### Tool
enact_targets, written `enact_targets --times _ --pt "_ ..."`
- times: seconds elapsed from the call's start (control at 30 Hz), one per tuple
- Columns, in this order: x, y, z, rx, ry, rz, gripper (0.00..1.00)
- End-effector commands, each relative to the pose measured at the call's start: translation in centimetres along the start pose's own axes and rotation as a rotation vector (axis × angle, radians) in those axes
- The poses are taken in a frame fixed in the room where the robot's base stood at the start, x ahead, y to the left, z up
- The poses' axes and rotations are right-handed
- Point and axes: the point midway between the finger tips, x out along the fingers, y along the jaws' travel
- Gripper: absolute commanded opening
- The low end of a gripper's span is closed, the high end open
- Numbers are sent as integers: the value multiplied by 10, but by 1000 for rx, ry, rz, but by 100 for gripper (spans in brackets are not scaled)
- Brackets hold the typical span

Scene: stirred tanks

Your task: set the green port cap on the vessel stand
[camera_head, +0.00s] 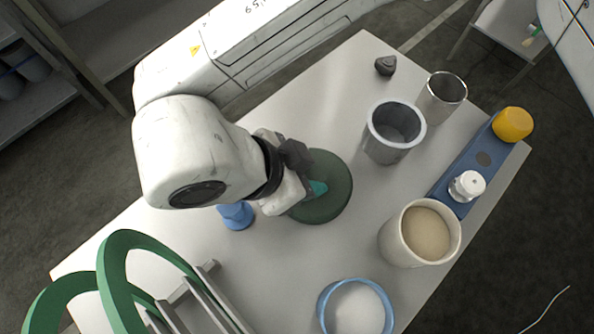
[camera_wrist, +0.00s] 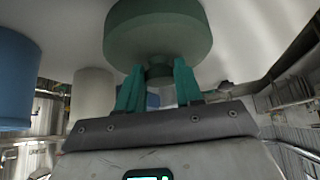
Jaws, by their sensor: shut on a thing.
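The green port cap (camera_head: 335,185) is a wide dark green disc with a short knob. My gripper (camera_head: 315,188) is at its left side in the head view, teal fingers at the cap. In the wrist view my gripper (camera_wrist: 158,70) has a finger on each side of the knob, shut on it, with the cap's disc (camera_wrist: 158,30) beyond. I cannot tell whether the cap touches the table. I cannot tell for sure which thing is the vessel stand; a grey slotted rack (camera_head: 205,295) with green hoops stands at the lower left.
A blue strip (camera_head: 452,192) with yellow and white caps lies right. A grey cup (camera_head: 392,145), metal beaker (camera_head: 442,98), cream cup (camera_head: 395,240), blue-rimmed bowl (camera_head: 325,300), dark lump (camera_head: 386,65) and blue piece (camera_head: 236,215) surround the cap. The table's (camera_head: 300,265) lower middle is clear.

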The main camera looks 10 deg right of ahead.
Motion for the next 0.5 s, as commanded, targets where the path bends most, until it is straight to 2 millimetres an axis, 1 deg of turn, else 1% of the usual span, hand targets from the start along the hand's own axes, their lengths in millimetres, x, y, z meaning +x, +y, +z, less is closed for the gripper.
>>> enact_targets --times 0.13,0.33,0.37,0.5 --pt "0 0 0 1 0 0 4" --pt "4 0 3 1 1 0 4" --pt "3 0 2 1 0 0 38" --pt "3 0 2 0 0 0 52"
